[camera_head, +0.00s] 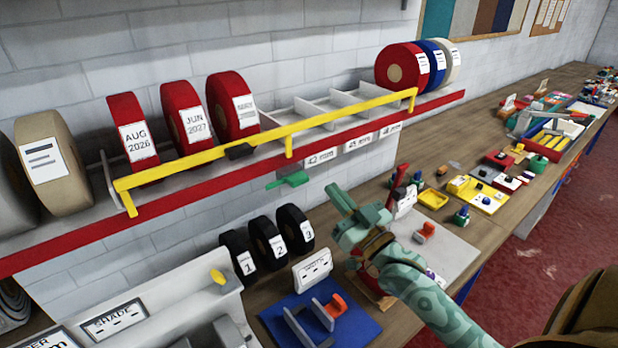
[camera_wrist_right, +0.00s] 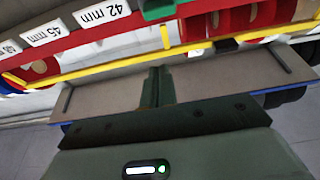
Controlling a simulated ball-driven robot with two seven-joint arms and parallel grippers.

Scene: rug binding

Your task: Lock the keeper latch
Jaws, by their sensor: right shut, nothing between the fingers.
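A yellow keeper bar (camera_head: 205,159) runs along the front of the red-edged shelf, in front of the tape rolls. A green lever (camera_head: 288,180), which looks like the keeper latch, lies roughly level below the shelf edge, left of the 42 mm label. In the wrist view a green piece (camera_wrist_right: 158,9) is cut by the top edge beside that label, and the yellow bar (camera_wrist_right: 100,63) crosses behind. My right gripper (camera_head: 338,193) is shut and empty, to the right of and slightly below the green lever, apart from it. It also shows in the right wrist view (camera_wrist_right: 153,78). My left gripper is out of view.
Red rolls (camera_head: 185,112) stand behind the bar, with empty dividers (camera_head: 335,103) to their right. Black numbered rolls (camera_head: 268,242) and a blue tray (camera_head: 345,328) lie below. A grey board (camera_head: 445,250) with small parts is under my right arm. Air around the lever looks clear.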

